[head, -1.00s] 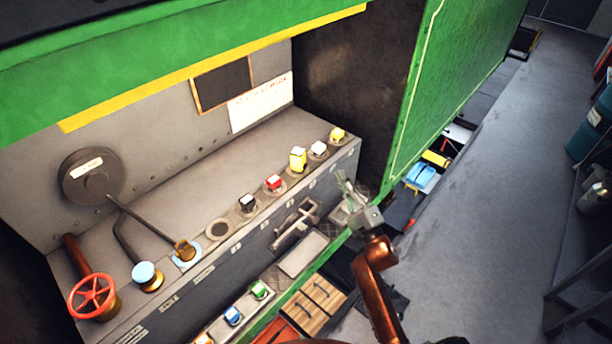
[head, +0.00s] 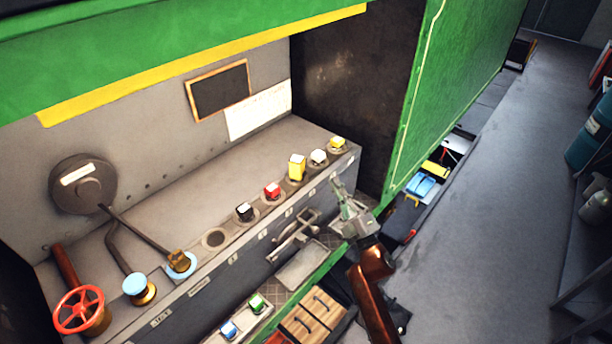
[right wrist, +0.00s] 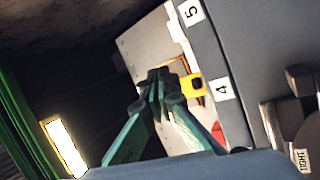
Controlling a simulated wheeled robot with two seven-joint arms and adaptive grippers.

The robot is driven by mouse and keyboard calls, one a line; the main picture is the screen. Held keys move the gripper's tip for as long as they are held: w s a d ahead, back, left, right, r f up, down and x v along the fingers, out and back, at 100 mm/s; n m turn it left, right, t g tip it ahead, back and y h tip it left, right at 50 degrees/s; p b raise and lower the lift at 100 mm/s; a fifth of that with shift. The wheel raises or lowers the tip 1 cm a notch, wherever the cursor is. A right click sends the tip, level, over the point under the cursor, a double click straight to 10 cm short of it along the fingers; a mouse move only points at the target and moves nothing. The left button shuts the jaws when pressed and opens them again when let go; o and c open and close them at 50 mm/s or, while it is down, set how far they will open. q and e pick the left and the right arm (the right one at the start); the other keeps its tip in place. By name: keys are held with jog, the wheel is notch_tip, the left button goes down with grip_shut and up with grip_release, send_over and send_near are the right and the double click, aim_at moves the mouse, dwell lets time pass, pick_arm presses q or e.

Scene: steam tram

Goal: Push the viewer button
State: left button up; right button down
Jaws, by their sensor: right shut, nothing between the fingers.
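A row of buttons runs along the console's upper front edge: black and white (head: 244,211), red (head: 272,190), tall yellow (head: 297,167), white (head: 318,156) and small yellow (head: 338,143). I cannot read which one is the viewer button. My right gripper (head: 338,184) is shut and empty, in front of the console's right end and apart from the buttons in the head view. In the right wrist view its fingertips (right wrist: 158,76) are together, with a yellow button (right wrist: 192,86) behind them beside a label "4" (right wrist: 221,89). My left gripper is not in view.
A red handwheel (head: 79,310), a blue-topped knob (head: 136,285) and a lever (head: 180,263) stand at the console's left. Blue (head: 229,329) and green (head: 257,302) buttons sit lower. A green side panel (head: 455,85) rises to the right; the floor (head: 490,190) beyond is open.

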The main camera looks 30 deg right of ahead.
aim_at(313, 185)
jog(key=w+a, duration=0.4)
jog(key=shift+w+b, duration=0.25)
jog(key=shift+b, duration=0.2)
dwell(1.2)
jog(key=shift+w+a, duration=0.3)
jog(key=shift+w, duration=0.1)
dwell(0.5)
jog(key=shift+w+a+f, duration=0.2)
jog(key=shift+w+a, duration=0.1)
jog(key=shift+a, duration=0.2)
dwell(0.7)
jog(key=shift+d, duration=0.1)
jog(key=shift+s+d+f, duration=0.2)
jog(key=shift+s, duration=0.05)
jog(key=shift+s+d, duration=0.35)
jog(key=shift+d, duration=0.1)
